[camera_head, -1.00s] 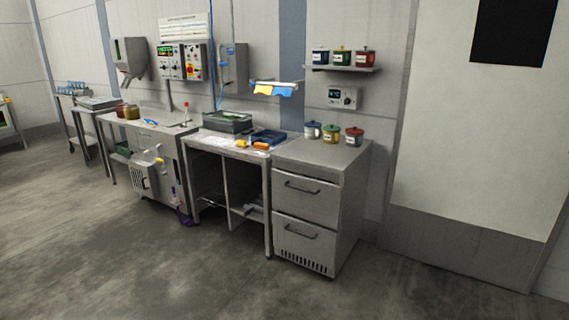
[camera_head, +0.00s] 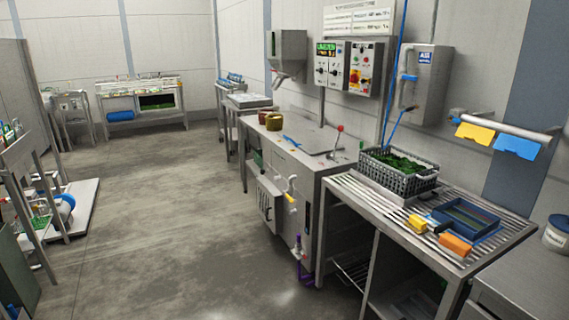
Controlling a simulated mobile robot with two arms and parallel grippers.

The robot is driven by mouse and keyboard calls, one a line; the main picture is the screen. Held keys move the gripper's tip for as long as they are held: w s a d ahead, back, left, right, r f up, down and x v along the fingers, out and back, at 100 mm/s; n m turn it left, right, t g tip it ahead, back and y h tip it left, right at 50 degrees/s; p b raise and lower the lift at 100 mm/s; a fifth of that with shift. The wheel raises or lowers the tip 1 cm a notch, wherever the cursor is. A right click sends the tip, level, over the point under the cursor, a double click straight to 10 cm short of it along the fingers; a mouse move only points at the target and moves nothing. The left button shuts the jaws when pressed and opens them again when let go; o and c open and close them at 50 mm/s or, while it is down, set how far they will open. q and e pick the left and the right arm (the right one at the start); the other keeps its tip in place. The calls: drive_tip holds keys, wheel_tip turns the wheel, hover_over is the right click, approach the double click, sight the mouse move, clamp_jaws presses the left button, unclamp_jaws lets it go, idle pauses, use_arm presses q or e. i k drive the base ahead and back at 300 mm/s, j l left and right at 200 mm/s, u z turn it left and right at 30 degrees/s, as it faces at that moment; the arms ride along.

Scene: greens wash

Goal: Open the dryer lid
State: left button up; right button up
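A steel cabinet machine (camera_head: 285,180) stands against the wall in the middle of the head view. It appears to be the dryer, though no label on it is readable. Its flat top panel (camera_head: 315,137) looks closed, with a blue strip or handle (camera_head: 292,143) near its left front. A lever with a red knob (camera_head: 339,130) stands at the top's back right. A small grey box and a pipe with a yellow tap (camera_head: 291,197) are on its front. Neither of my grippers is in view.
A slatted steel table (camera_head: 375,207) at right holds a grey crate (camera_head: 401,178) of greens, a blue tray (camera_head: 465,218), and yellow and orange blocks. Control boxes (camera_head: 343,67) hang above the machine. Open floor (camera_head: 185,215) lies in front; a rack (camera_head: 42,190) stands at left.

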sight(312, 143)
drive_tip(key=i+j, duration=0.1)
drive_tip(key=i, duration=0.9)
drive_tip(key=i+j, duration=0.1)
drive_tip(key=i, duration=0.85)
drive_tip(key=i+z, duration=0.15)
drive_tip(key=z, duration=0.25)
drive_tip(key=i+j+z, duration=0.1)
drive_tip(key=z, duration=0.3)
